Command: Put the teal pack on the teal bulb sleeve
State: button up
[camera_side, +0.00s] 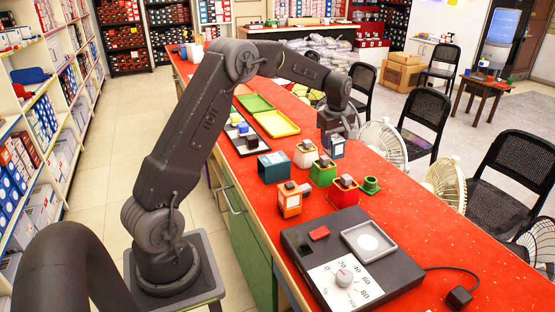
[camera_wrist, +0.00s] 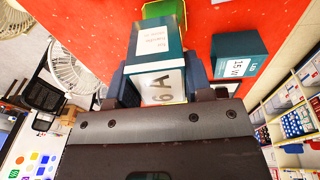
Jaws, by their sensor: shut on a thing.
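My gripper (camera_side: 338,134) is shut on the teal pack (camera_side: 338,149), a small teal and white block held above the red counter. In the wrist view the teal pack (camera_wrist: 158,45) sits between the fingers, with a white label and a face marked with large characters. The teal bulb sleeve (camera_side: 274,167) is a teal box standing on the counter, left of and apart from the held pack. In the wrist view the teal bulb sleeve (camera_wrist: 240,55) shows a white label, to the right of the pack. Its inside cannot be made out.
A black scale (camera_side: 310,240) with a dial is in front. Green (camera_side: 257,103) and yellow (camera_side: 277,123) trays lie behind. Fans and chairs stand at right.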

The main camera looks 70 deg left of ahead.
jog(key=s+a+r+g, duration=0.1)
jog(key=s+a+r, duration=0.1)
jog(key=s+a, duration=0.85)
jog(key=s+a+r, duration=0.3)
jog(key=s+a, duration=0.5)
jog(key=s, duration=0.5)
send_over(273, 158)
notch_tip(273, 158, down, 7)
jog(key=shift+d+f, duration=0.1)
jog(key=shift+d, duration=0.05)
jog(key=shift+f, duration=1.95)
jog(key=shift+f, duration=0.2)
jog(key=o, duration=1)
jog(key=shift+r, duration=0.1)
